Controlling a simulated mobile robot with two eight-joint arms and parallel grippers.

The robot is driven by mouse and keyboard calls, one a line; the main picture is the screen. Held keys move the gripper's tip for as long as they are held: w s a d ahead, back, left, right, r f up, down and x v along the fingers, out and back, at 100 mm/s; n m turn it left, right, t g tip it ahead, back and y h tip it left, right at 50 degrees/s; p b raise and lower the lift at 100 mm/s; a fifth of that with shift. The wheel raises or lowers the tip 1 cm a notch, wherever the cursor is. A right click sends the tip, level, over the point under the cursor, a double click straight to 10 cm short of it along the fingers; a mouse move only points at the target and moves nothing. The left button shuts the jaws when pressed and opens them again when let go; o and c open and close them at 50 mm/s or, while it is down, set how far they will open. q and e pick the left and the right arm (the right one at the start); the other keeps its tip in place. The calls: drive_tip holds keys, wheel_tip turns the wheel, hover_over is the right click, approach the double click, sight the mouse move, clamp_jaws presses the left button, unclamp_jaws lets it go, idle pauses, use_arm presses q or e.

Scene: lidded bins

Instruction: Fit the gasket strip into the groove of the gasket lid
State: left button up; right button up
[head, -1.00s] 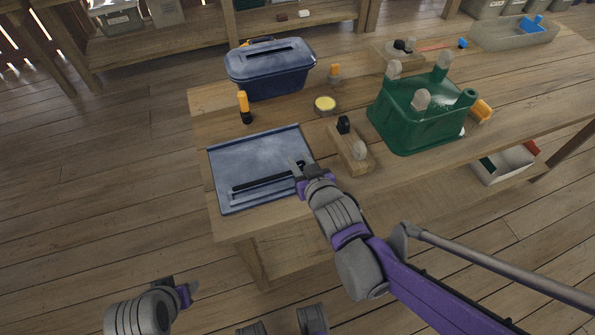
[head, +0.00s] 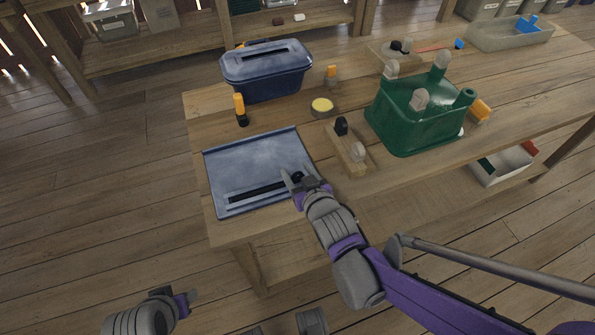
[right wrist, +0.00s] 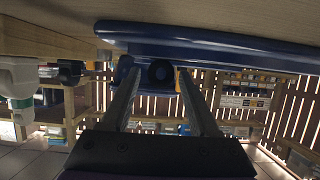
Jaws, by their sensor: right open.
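The gasket lid (head: 255,150) is a flat blue-grey panel with raised edges, lying on the table's front left. The black gasket strip (head: 252,190) lies lengthwise along the pale-edged groove near the lid's front edge. How deep it sits cannot be told. My right gripper (head: 298,178) is open at the strip's right end. In the right wrist view the parted fingers (right wrist: 160,95) flank a dark round end (right wrist: 161,73) below the lid's blue edge (right wrist: 210,42). My left gripper (head: 188,298) is low at the left, away from the table; its jaw state is unclear.
Behind the lid stand a lidded blue bin (head: 266,80) and an orange-and-black tool (head: 240,110).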

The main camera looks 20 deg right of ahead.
drive_tip(key=shift+r, duration=0.15)
drive_tip(key=shift+s+r+p, duration=0.2)
drive_tip(key=shift+s+p, duration=0.05)
drive_tip(key=shift+p, duration=0.05)
drive_tip(key=p+v, duration=0.5)
drive_tip(key=v, duration=0.6)
drive_tip(key=s+d+f+g, duration=0.2)
drive_tip(key=s+f+g, duration=0.2)
drive_tip(key=s+g, duration=0.4)
drive_tip(key=shift+s+d+g, duration=0.15)
drive_tip(key=shift+s+g, duration=0.15)
